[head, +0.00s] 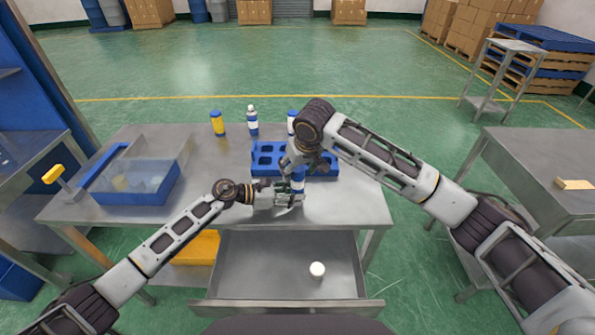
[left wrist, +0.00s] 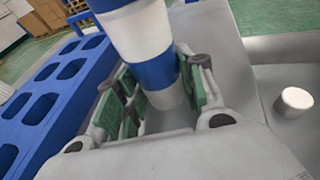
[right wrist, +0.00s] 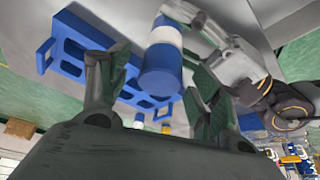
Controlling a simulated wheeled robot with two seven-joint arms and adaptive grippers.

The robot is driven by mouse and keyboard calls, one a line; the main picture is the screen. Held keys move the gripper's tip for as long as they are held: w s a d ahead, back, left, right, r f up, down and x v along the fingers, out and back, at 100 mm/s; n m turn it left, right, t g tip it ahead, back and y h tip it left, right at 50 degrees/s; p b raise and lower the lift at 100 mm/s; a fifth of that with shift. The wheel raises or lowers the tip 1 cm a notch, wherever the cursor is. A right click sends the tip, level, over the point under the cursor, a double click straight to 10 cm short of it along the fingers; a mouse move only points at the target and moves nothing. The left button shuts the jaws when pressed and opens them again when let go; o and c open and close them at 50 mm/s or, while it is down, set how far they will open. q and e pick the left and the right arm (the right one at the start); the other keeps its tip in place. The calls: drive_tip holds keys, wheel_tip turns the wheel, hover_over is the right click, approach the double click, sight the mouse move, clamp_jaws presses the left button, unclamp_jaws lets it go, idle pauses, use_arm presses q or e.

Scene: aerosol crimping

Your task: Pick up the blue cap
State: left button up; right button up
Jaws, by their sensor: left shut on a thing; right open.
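A can with blue and white bands (head: 298,186) stands upright over the steel table in front of the blue rack. My left gripper (head: 284,195) is shut on it from the side; the left wrist view shows green pads against its lower part (left wrist: 154,70). The blue top of this can, which looks like the blue cap (right wrist: 161,73), shows in the right wrist view. My right gripper (head: 300,163) is above the can. Its open fingers (right wrist: 152,76) lie on either side of the blue top, apart from it. The head view hides most of the top.
The blue rack (head: 262,172) with holes lies just behind. A yellow can (head: 217,123) and a blue-and-white can (head: 252,121) stand behind it. A clear-lidded blue bin (head: 135,194) is at left. A white cap (head: 317,269) lies in the open drawer (head: 260,280).

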drive_tip(key=shift+w+f, duration=0.1)
drive_tip(key=shift+f, duration=0.15)
drive_tip(key=shift+c, duration=0.5)
drive_tip(key=c, duration=0.7)
drive_tip(key=shift+c, duration=0.2)
drive_tip(key=shift+r, duration=0.1)
drive_tip(key=shift+r, duration=4.95)
drive_tip(key=shift+r, duration=0.1)
wheel_tip(320, 180, up, 4)
drive_tip(key=r, duration=0.1)
hover_over(298, 167)
drive_tip(key=shift+f, duration=0.25)
